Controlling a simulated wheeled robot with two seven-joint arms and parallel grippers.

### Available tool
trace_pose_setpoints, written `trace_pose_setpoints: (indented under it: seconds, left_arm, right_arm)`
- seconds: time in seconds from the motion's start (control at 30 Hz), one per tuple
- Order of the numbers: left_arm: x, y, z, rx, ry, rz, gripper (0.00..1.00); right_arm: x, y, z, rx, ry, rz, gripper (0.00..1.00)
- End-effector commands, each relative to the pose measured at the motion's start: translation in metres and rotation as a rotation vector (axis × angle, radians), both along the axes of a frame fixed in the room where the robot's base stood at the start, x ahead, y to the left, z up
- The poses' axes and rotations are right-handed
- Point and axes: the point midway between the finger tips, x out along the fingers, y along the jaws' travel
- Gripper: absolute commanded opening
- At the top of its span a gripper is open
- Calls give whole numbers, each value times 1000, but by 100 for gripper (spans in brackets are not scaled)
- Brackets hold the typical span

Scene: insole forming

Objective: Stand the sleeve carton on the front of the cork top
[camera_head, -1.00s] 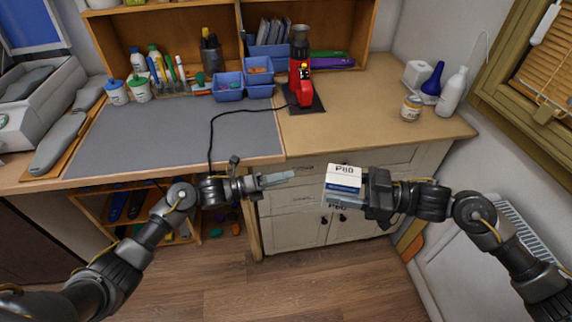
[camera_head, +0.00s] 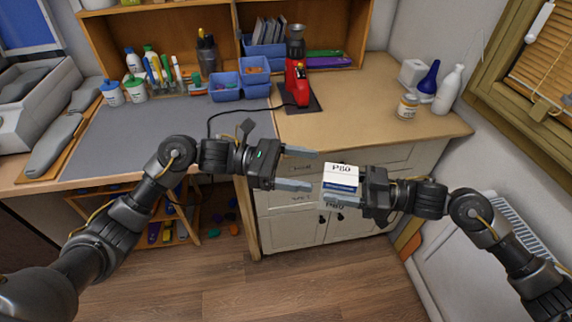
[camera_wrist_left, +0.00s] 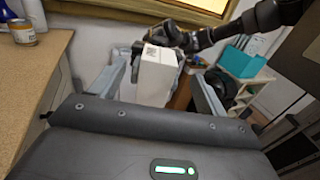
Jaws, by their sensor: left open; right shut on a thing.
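The sleeve carton (camera_head: 340,177) is a small white box marked P80 with a blue band. My right gripper (camera_head: 345,192) is shut on it and holds it in the air in front of the cabinet's drawers. My left gripper (camera_head: 300,170) is open just left of the carton, its two fingers pointing at it. In the left wrist view the carton (camera_wrist_left: 157,75) shows between the open fingers, apart from them as far as I can tell. The tan cork top (camera_head: 370,118) is the right part of the bench, behind both grippers.
A red tool (camera_head: 298,85) stands on a dark mat on the cork top. A jar (camera_head: 407,106), a white bottle (camera_head: 449,90) and a blue funnel (camera_head: 429,80) stand at the right. The front middle of the cork top is clear. A grey mat (camera_head: 165,135) covers the left.

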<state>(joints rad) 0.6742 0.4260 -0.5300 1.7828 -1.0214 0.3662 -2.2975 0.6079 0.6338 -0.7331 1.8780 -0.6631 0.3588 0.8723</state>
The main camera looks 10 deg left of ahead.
Motion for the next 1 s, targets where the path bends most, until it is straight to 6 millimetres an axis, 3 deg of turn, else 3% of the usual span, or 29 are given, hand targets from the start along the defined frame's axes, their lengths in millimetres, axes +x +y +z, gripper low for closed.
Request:
trace_pose_setpoints:
  seconds: [0.2, 0.4, 0.87, 1.0]
  left_arm:
    - [-3, -43, 0, -3, 2, -2, 75]
    - [-5, -69, 0, -2, 2, -1, 75]
    - [-5, -82, 0, 0, 2, 1, 75]
    - [-6, -82, 0, 0, 2, 1, 60]
  right_arm:
    - [0, 0, 1, 1, -1, 0, 23]
    - [0, 0, 1, 1, -1, 0, 23]
    - [0, 0, 1, 1, -1, 0, 23]
    - [0, 0, 1, 1, -1, 0, 23]
